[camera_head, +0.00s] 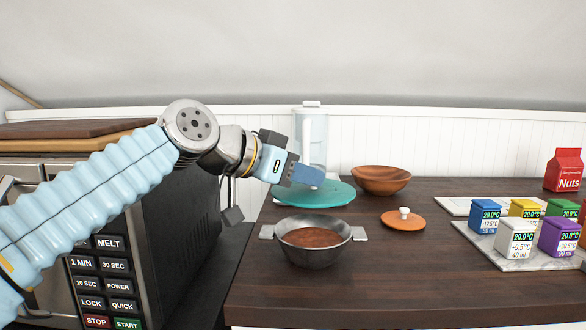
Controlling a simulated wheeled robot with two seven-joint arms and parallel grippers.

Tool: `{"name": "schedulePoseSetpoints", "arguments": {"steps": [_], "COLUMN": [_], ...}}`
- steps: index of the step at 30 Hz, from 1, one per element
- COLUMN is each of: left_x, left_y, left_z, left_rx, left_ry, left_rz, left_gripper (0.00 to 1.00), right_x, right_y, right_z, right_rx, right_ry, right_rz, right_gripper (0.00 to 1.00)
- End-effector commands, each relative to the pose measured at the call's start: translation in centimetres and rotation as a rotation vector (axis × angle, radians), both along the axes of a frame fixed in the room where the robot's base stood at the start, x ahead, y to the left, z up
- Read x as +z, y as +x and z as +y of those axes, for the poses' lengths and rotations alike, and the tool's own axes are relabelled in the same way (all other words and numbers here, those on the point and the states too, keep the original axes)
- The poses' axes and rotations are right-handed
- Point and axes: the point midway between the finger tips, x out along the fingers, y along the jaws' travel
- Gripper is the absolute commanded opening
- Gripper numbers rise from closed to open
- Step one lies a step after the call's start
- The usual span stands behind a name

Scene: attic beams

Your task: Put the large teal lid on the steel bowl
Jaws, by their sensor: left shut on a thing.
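The large teal lid (332,196) is a flat round disc at the left of the dark counter, behind the steel bowl. My left gripper (312,180) reaches in from the left and is shut on the lid near its top middle; its fingertips hide the part it grips. I cannot tell whether the lid touches the counter. The steel bowl (314,258) stands upright in front of the lid, with two flat side handles and brown contents. Its top is uncovered. My right gripper does not show.
A small orange lid (403,220) with a white knob lies right of the bowl. A wooden bowl (381,178) and clear pitcher (312,135) stand behind. Several coloured containers sit on a marble board (490,250) at right. A microwave (160,240) stands left. The front counter is clear.

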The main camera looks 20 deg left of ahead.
Motion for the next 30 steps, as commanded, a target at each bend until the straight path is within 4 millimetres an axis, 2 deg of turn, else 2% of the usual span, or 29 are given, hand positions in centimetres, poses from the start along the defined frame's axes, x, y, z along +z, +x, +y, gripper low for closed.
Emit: {"name": "schedulePoseSetpoints", "arguments": {"steps": [8,18,30], "left_x": [-1.9,-5.5,-5.9], "left_y": [0.0,0.0,0.0], "left_z": [0.0,0.0,0.0], "left_rx": [0.0,0.001,0.0], "left_ry": [0.001,0.002,0.001], "left_rz": [0.001,0.0,0.001], "left_gripper": [0.0,0.0,0.0], "right_x": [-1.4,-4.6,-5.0], "right_y": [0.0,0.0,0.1], "right_z": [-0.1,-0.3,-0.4], "right_rx": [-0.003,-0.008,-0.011], "right_ry": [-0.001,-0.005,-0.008], "right_rz": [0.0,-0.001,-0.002], "right_gripper": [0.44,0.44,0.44]}}
